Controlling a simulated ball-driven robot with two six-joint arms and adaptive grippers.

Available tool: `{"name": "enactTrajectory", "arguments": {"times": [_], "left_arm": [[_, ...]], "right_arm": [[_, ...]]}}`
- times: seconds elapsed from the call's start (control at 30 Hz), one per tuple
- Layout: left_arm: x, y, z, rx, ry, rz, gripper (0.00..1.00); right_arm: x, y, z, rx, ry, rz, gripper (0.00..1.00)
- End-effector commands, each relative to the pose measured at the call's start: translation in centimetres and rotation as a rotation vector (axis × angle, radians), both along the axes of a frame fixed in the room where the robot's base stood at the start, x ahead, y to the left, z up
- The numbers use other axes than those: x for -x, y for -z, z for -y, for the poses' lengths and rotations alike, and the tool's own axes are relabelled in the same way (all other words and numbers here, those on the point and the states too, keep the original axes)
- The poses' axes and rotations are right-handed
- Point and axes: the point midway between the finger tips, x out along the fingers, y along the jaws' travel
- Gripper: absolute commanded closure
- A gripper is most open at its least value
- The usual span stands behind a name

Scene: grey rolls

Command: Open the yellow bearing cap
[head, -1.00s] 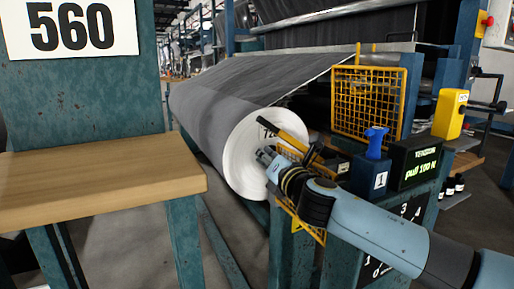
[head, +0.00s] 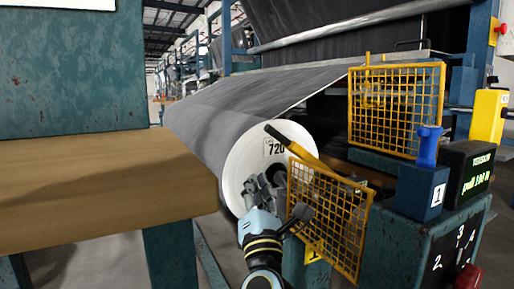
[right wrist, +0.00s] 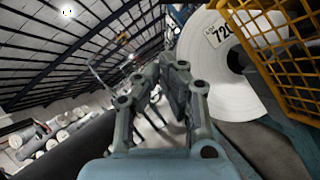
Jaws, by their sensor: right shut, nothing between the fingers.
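A yellow bar with a dark end (head: 293,142), which looks like the bearing cap or its lever, slants across the white end of the grey roll (head: 243,160). Its lower end runs behind a yellow mesh guard (head: 330,215), so I cannot tell its seat. My right gripper (head: 264,183) is shut and empty in front of the roll's end, below the bar and left of the guard, apart from the bar. In the right wrist view its fingers (right wrist: 174,68) are together, with the roll end (right wrist: 215,62) and guard (right wrist: 280,45) at right. My left gripper is out of view.
A wooden-topped bench (head: 90,185) stands at left. At right are a blue block with a knob (head: 422,190), a black tension display (head: 468,172), a second yellow mesh panel (head: 396,108) and a red button (head: 468,277). Floor shows between bench and roll.

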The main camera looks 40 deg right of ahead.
Motion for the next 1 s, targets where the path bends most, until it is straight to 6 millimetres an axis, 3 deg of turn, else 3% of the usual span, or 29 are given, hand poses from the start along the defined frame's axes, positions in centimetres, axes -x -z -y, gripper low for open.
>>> {"name": "enactTrajectory", "arguments": {"times": [0.37, 0.6, 1.0], "left_arm": [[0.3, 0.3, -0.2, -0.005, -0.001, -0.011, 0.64], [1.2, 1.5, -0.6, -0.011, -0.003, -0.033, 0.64], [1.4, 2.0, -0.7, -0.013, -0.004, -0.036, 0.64]], "right_arm": [[-5.6, -3.9, 4.5, 0.005, 0.000, 0.002, 1.00], [-5.5, -6.4, 6.4, 0.002, -0.002, 0.001, 1.00], [-5.5, -6.7, 6.8, 0.001, -0.002, -0.003, 1.00]]}}
